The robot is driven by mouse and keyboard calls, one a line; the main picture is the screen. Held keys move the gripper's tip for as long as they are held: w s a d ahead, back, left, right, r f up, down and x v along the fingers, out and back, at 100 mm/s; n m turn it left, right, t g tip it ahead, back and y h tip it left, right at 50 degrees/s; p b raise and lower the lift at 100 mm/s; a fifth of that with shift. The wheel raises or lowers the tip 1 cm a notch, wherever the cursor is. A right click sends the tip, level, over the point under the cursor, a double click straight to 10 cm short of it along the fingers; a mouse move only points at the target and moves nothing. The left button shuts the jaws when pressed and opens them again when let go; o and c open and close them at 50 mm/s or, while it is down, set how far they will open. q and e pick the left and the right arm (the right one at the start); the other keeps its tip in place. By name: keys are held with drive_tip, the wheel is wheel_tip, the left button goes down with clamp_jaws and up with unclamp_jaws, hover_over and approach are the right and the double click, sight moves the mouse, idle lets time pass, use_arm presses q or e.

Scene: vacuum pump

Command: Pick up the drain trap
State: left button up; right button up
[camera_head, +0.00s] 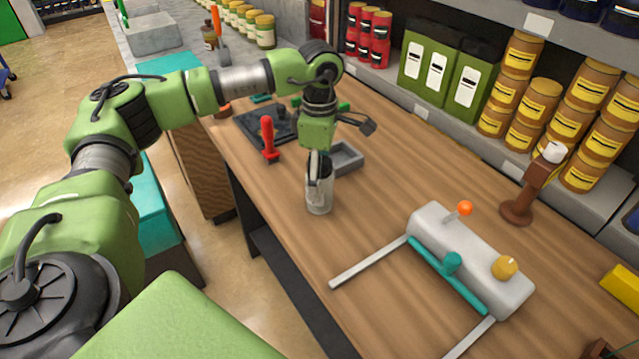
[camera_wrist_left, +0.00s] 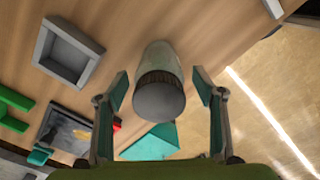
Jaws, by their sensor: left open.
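The drain trap is probably the clear, glass-like cylinder (camera_head: 319,200) standing on the wooden workbench near its front edge; I cannot be certain of its name. In the left wrist view it shows as a pale cylinder with a round grey cap (camera_wrist_left: 159,98). My left gripper (camera_head: 318,168) points down over it. In the left wrist view the two teal-padded fingers of this gripper (camera_wrist_left: 161,88) are apart, one on each side of the cylinder, with visible gaps. The fingers partly hide its upper part in the head view. My right gripper is not in view.
A grey square tray (camera_head: 346,158) sits just behind the cylinder. A red-handled tool (camera_head: 268,138) and a dark plate (camera_head: 252,122) lie to the left. A grey pump-like body with rails (camera_head: 480,260) and a brown stand (camera_head: 517,208) are to the right. Shelves hold jars (camera_head: 525,100).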

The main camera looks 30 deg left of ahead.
use_arm(q)
wheel_tip(320, 180, down, 2)
drive_tip(key=shift+f, duration=0.1)
drive_tip(key=c, duration=1.3)
drive_tip(key=shift+c, duration=0.2)
drive_tip(key=shift+w+r, duration=0.1)
drive_tip(key=shift+r, duration=0.15)
